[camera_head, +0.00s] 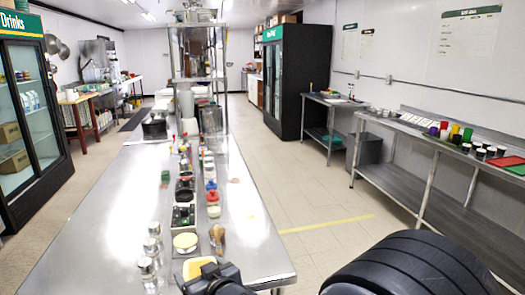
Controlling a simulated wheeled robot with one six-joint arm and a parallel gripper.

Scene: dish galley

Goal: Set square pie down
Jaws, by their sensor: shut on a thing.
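The square pie (196,265) shows as a pale yellow, square-edged piece at the near end of the steel counter (105,225). My gripper (205,277), black, is at the bottom of the view and shut on the pie's near side. The gripper hides part of the pie. I cannot tell whether the pie touches the counter or hangs just above it.
Several clear shakers (148,268) stand to the left. A row of small items runs down the counter's middle. The counter's left side is bare.

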